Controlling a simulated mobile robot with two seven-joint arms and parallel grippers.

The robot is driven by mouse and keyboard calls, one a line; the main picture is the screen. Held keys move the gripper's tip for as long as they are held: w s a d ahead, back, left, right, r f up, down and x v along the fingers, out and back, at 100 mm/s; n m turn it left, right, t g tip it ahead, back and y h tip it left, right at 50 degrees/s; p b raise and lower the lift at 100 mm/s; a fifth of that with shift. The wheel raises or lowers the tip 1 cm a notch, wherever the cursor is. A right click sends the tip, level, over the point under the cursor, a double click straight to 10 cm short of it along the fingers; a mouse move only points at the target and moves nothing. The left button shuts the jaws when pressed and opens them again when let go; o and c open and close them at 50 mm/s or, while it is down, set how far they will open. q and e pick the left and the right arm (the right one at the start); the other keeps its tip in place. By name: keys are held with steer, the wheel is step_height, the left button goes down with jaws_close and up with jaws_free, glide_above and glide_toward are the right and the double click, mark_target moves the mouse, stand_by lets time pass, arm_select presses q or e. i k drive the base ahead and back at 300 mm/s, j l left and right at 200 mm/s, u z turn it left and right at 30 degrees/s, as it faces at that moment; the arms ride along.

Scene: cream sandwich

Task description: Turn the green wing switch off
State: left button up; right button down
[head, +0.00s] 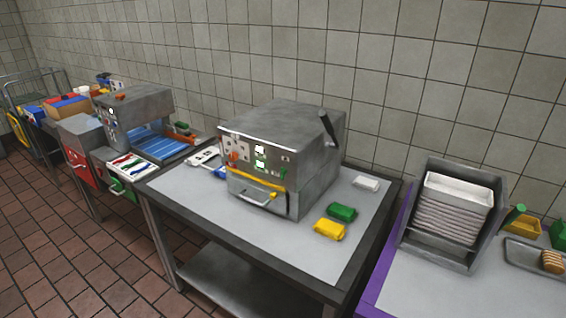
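A grey metal machine (285,150) stands on the middle table, with a black-tipped lever (327,127) on its upper right side. A second grey machine (138,103) at the left also carries small controls, too small to read. Neither of my grippers is in the head view.
Green (341,211) and yellow (329,229) packets and a white block (366,182) lie right of the middle machine. A grey bin (479,180) stands on the right table. The middle table's front strip is clear. Brown tiled floor (60,260) is open at front left.

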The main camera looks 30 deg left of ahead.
mark_target(284, 172)
steer(key=j, duration=0.4)
steer(key=i+j, duration=0.15)
steer(key=j, duration=0.3)
steer(key=j+u, duration=0.1)
steer(key=j, duration=0.3)
steer(key=i+j, duration=0.15)
steer(key=j, duration=0.25)
steer(key=i+j+u, duration=0.1)
steer(key=j, duration=0.3)
